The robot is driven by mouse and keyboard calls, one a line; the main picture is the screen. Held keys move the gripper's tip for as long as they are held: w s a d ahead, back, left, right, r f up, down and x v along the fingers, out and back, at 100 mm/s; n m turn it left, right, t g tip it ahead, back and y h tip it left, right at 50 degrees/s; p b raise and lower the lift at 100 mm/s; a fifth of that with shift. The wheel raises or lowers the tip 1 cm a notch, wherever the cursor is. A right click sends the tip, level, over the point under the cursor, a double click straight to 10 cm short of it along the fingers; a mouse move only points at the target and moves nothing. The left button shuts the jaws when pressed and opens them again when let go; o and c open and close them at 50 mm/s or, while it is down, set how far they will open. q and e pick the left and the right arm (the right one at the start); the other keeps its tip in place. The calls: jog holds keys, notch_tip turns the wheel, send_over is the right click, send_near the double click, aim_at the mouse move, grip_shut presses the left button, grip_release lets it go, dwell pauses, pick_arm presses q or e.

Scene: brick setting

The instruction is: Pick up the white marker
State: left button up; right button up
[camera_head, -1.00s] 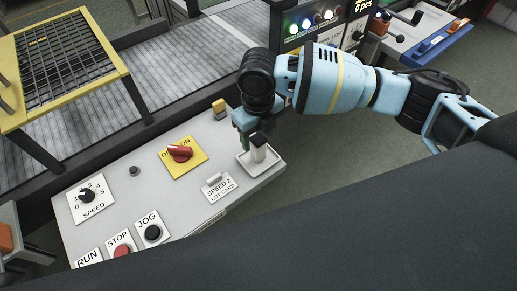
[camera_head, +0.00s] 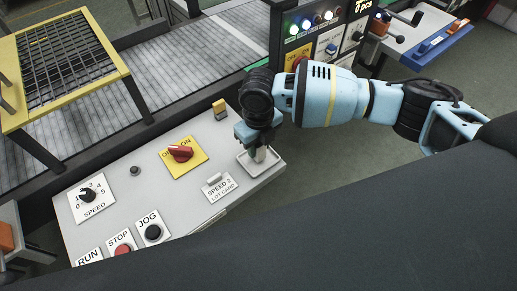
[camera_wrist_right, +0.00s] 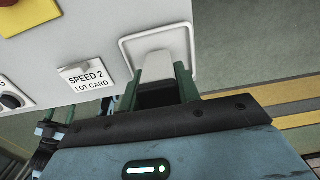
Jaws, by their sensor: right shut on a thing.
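The white marker (camera_head: 261,155) is a short, pale upright block in a small white tray (camera_head: 276,169) at the right end of the grey control panel. My right gripper (camera_head: 260,146) comes down on it from above and is shut on it. The right wrist view shows the white marker (camera_wrist_right: 158,66) between the two green fingers of the right gripper (camera_wrist_right: 160,88), with the tray rim (camera_wrist_right: 193,50) around it. The marker's upper part is hidden by the gripper. I cannot tell whether its foot touches the tray. My left gripper is not in view.
The panel carries a red switch (camera_head: 180,153) on a yellow plate, a SPEED 2 lot card (camera_head: 221,188), a speed knob (camera_head: 87,195) and a yellow block (camera_head: 219,109). A conveyor (camera_head: 150,85) runs behind. Floor (camera_head: 345,140) lies open right of the panel.

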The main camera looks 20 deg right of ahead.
jog(key=shift+r, duration=0.5)
jog(key=r, duration=0.2)
jog(key=shift+s+a+r, duration=0.3)
jog(key=s+a+r, duration=0.1)
jog(key=s+a, duration=0.9)
jog(key=s, duration=0.1)
jog(key=shift+r, duration=0.2)
jog(key=shift+s+a, duration=0.1)
